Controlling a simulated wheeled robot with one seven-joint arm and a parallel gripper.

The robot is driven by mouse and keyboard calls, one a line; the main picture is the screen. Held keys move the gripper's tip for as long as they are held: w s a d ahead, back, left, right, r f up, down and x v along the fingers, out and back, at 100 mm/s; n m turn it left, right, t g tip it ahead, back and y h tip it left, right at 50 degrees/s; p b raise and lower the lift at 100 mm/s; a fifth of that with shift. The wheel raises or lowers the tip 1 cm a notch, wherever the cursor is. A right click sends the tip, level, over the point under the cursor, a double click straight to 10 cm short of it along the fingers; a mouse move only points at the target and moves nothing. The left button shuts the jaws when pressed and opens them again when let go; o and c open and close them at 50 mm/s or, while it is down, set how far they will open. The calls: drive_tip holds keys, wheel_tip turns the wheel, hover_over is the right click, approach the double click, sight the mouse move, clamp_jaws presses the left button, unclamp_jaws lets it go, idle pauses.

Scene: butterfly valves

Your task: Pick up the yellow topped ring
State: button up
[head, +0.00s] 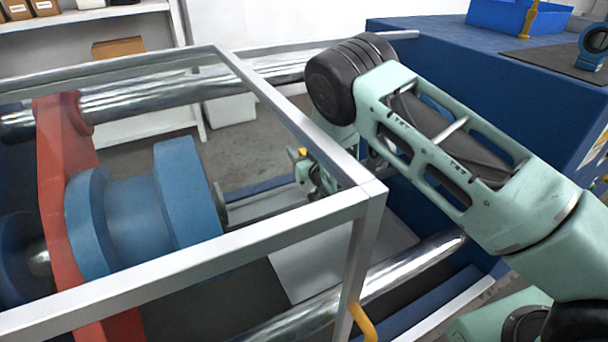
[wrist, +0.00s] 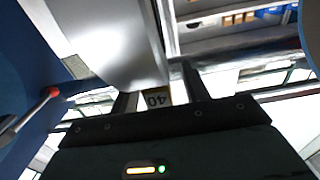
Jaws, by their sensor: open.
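A small yellow top (head: 302,152) shows inside the machine enclosure in the head view, close to my gripper (head: 320,174). I cannot tell clearly whether it belongs to the yellow topped ring, as no full ring shape shows there. My gripper reaches in behind the frame post, which partly covers it. In the wrist view my gripper (wrist: 160,92) has its two dark fingers apart. Whether the fingers touch anything is unclear.
A metal frame (head: 365,195) with clear panes stands around the work space. A large blue cylinder (head: 125,220) and red plate (head: 62,170) are at left. A blue ring-shaped valve (head: 593,42) stands on the blue cabinet (head: 440,70), beside a blue bin (head: 495,15). A red knob (wrist: 52,93) is near.

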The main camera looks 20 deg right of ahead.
drive_tip(key=shift+c, duration=0.3)
clamp_jaws()
drive_tip(key=shift+r, duration=0.15)
